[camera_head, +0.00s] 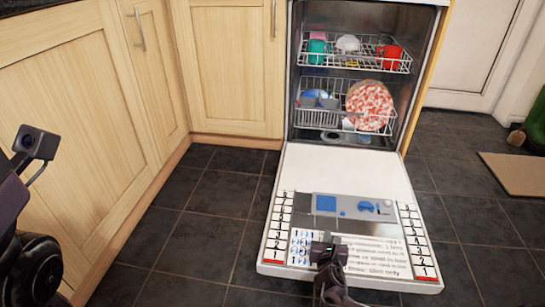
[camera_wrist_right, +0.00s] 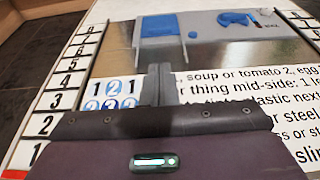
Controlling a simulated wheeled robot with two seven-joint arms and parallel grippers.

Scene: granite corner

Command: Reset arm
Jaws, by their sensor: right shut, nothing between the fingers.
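My right gripper (camera_head: 328,245) is shut and empty over the near part of the open dishwasher door (camera_head: 350,170). In the right wrist view its closed fingers (camera_wrist_right: 159,82) point at the printed inner face of the door; I cannot tell whether they touch it. At the left edge of the head view, part of my left arm shows, dark, with a small camera-like block on it. The fingers of my left gripper are not seen.
The dishwasher's upper rack (camera_head: 340,64) holds a teal cup (camera_head: 317,50) and a red cup (camera_head: 390,57). The lower rack (camera_head: 315,118) holds a red-and-white patterned plate (camera_head: 369,105). Wooden cabinets (camera_head: 228,70) line the left. Dark floor tiles (camera_head: 190,240) are clear. A mat (camera_head: 515,172) lies right.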

